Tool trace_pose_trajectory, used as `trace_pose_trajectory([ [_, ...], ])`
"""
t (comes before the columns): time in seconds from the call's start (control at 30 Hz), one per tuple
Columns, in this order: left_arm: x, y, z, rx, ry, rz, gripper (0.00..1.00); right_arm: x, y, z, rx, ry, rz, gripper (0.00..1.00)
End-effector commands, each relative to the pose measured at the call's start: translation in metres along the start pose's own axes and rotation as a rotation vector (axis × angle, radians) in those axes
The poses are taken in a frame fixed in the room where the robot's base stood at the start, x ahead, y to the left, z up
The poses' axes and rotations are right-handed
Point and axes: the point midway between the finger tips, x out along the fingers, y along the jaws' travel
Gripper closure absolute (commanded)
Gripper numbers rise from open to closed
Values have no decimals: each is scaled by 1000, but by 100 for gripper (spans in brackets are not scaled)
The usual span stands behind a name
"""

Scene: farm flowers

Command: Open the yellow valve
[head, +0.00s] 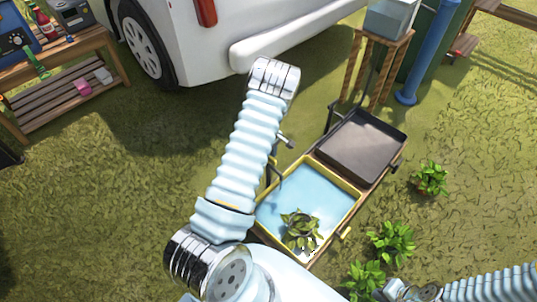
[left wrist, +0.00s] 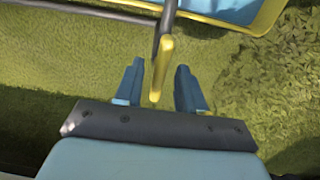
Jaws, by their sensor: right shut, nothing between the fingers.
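The yellow valve handle (left wrist: 161,72) shows in the left wrist view at the end of a dark pipe. My left gripper (left wrist: 160,65) is open, with one blue finger on each side of the handle. Gaps show between the handle and both fingers. In the head view my left arm crosses the middle, and the gripper and this handle are mostly hidden behind it. Only part of my right arm shows at the lower right; its gripper is not visible.
A yellow-rimmed basin (head: 343,218) with a blue inside holds a leafy plant (head: 300,229). A grey basin (head: 360,145) adjoins it. Several plants (head: 391,240) stand on the grass to the right. A white vehicle (head: 205,45) and wooden shelf (head: 60,105) are behind.

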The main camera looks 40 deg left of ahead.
Motion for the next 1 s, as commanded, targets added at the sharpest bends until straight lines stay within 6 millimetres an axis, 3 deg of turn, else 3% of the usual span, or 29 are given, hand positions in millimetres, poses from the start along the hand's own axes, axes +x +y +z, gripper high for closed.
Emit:
trace_pose_trajectory([
  [0.17, -16, 1, 0, 1, 0, 2, 61, -2, -1, 0, -1, -1, -1, 100],
  [0.5, -97, 1, 0, 0, 0, 4, 61, -10, -7, 2, -4, -6, -5, 100],
  [0.63, -121, 1, 0, 1, 0, 3, 61, -12, -9, 2, -6, -7, -6, 100],
  [0.8, -136, 0, 0, -1, 0, 1, 61, -13, -10, 3, -6, -8, -7, 100],
  [1.0, -138, 0, 0, -1, 0, 0, 61, -13, -10, 3, -7, -8, -7, 100],
])
